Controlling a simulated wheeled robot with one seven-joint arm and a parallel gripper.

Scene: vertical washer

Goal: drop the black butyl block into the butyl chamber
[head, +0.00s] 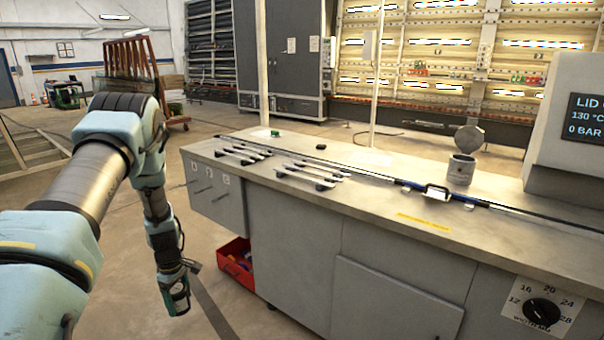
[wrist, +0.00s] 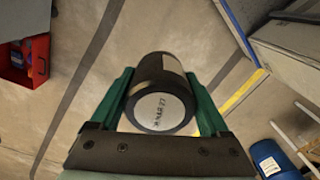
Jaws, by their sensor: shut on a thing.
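My gripper (wrist: 160,80) is shut on a black cylindrical block with a pale end face bearing handwriting, the black butyl block (wrist: 158,72). Its green fingers press the block from both sides in the wrist view. In the head view my gripper (head: 174,281) hangs low over the open floor, left of the workbench, with the block (head: 179,303) at its lower end. A grey round canister (head: 460,171) with a raised round lid (head: 469,138) stands on the bench at the right; it looks like the butyl chamber. Its inside is hidden.
The long workbench (head: 300,143) carries several metal bars (head: 310,174) and a long blue-black rod (head: 400,183). A red bin (head: 236,262) stands on the floor beside it. A machine with a display (head: 585,118) is at the far right. The floor under my gripper is clear.

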